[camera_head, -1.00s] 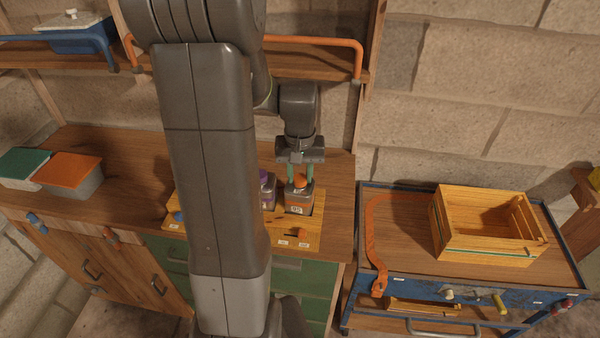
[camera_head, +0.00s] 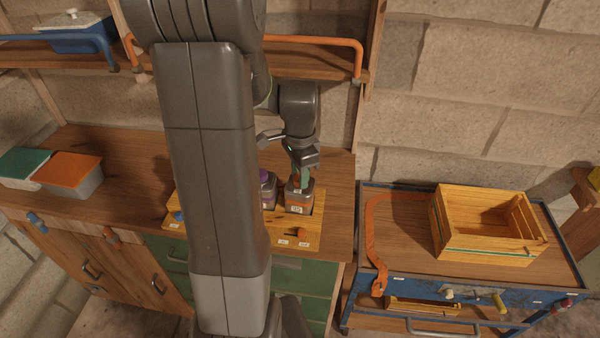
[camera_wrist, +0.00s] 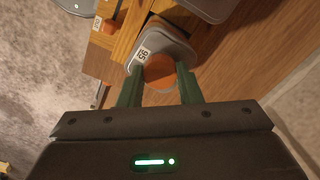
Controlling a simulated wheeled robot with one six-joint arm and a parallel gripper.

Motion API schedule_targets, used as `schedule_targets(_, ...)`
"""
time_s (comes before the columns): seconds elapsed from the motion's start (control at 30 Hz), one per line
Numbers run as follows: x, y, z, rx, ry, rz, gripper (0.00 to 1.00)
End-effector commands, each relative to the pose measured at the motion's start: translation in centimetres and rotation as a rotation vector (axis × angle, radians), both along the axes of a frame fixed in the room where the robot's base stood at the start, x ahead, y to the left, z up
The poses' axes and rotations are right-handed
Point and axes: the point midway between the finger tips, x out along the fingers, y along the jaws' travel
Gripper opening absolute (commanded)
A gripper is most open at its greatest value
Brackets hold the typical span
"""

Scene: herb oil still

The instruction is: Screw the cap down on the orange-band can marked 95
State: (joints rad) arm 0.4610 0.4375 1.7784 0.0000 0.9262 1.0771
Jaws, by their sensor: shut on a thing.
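The can marked 95 (camera_head: 299,201) stands upright on the wooden board on the bench, with an orange band and a white label. In the wrist view its grey body and label 95 (camera_wrist: 143,54) show beyond the cap. An orange cap (camera_wrist: 160,71) sits at the can's top. My gripper (camera_head: 300,184) is above the can, pointing down. In the wrist view the green fingers of my gripper (camera_wrist: 160,88) are on both sides of the orange cap, shut on it. The thread under the cap is hidden, so how far down it sits cannot be told.
A purple-capped can (camera_head: 267,188) stands close on the left on the same board (camera_head: 262,228). An orange knob (camera_head: 300,232) is at the board's front. A trolley with a wooden crate (camera_head: 487,226) stands at the right. Lidded boxes (camera_head: 70,174) are at the left.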

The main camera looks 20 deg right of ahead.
Motion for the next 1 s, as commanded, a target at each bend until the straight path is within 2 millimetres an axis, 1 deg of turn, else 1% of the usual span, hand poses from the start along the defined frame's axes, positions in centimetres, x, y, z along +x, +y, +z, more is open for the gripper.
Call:
schedule_targets(0.1,0.01,0.01,-0.03,0.001,-0.001,-0.057,0.0)
schedule_targets(0.33,0.01,0.01,-0.03,0.001,-0.001,-0.064,0.0)
schedule_targets(0.37,0.01,0.01,-0.03,0.001,-0.001,-0.064,0.34)
schedule_targets(0.4,0.01,0.01,-0.03,0.001,-0.001,-0.064,0.42)
schedule_targets(0.47,0.01,0.0,-0.03,0.001,-0.001,-0.063,0.54)
schedule_targets(0.5,0.01,0.0,-0.02,0.001,0.0,-0.062,0.56)
schedule_targets(0.87,0.01,-0.01,0.01,0.0,0.0,-0.06,0.56)
schedule_targets(1.0,0.02,-0.01,0.5,0.0,-0.001,-0.06,0.56)
